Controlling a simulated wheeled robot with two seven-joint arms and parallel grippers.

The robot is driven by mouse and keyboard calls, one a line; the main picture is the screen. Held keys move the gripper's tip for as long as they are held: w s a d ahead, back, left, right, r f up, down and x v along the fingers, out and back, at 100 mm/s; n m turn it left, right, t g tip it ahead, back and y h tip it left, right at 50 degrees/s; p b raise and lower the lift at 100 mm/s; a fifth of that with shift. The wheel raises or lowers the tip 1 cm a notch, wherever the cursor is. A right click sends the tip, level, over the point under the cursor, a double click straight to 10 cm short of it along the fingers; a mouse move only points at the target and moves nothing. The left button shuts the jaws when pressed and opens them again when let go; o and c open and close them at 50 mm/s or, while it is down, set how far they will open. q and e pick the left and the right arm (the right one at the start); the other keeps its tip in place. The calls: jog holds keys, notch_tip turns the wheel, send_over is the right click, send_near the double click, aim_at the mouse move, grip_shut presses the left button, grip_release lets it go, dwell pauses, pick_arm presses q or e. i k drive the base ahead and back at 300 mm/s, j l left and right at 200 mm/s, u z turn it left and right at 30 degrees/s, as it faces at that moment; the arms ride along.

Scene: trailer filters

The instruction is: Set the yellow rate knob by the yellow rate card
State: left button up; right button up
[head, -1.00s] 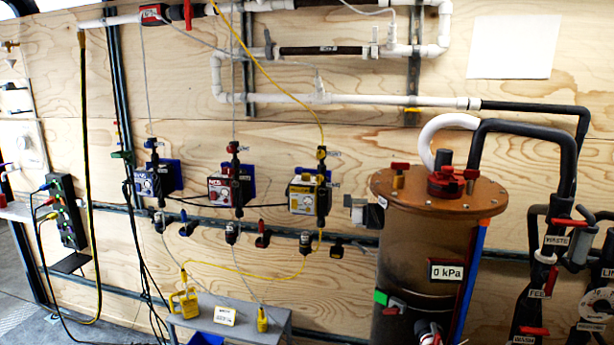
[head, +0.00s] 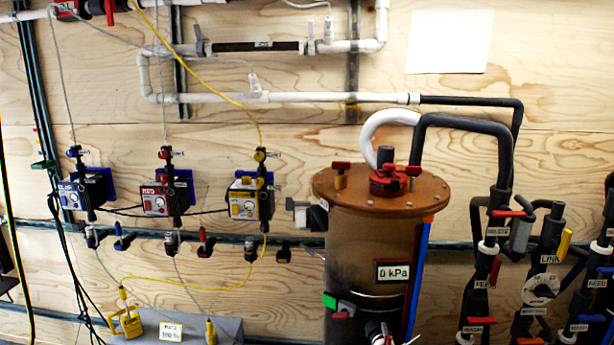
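The yellow dosing unit (head: 243,204) is mounted on the plywood wall, left of the brown tank, with a yellow tube running up from it. A round knob shows on its front face, but its setting is too small to read. A small white card (head: 171,331) with dark print lies on the grey shelf at the bottom; its text is not legible and I cannot tell whether it is the yellow rate card. A yellow jug-like container (head: 127,323) is left of the card, and a yellow fitting (head: 210,332) is to its right. Neither gripper is in view.
A red-faced unit (head: 157,199) and a blue-faced unit (head: 72,195) hang left of the yellow one. The brown tank (head: 350,255) with a "0 kPa" display (head: 393,272) stands to the right. Black pipes with red-handled valves (head: 507,213) fill the right side.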

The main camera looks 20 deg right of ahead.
aim_at(247, 180)
jog(key=i+l+z, duration=0.1)
jog(key=i+z, duration=0.7)
jog(key=i+j, duration=0.1)
jog(key=i, duration=0.3)
jog(key=i+j, duration=0.1)
jog(key=i, duration=0.25)
jog(key=z, duration=0.05)
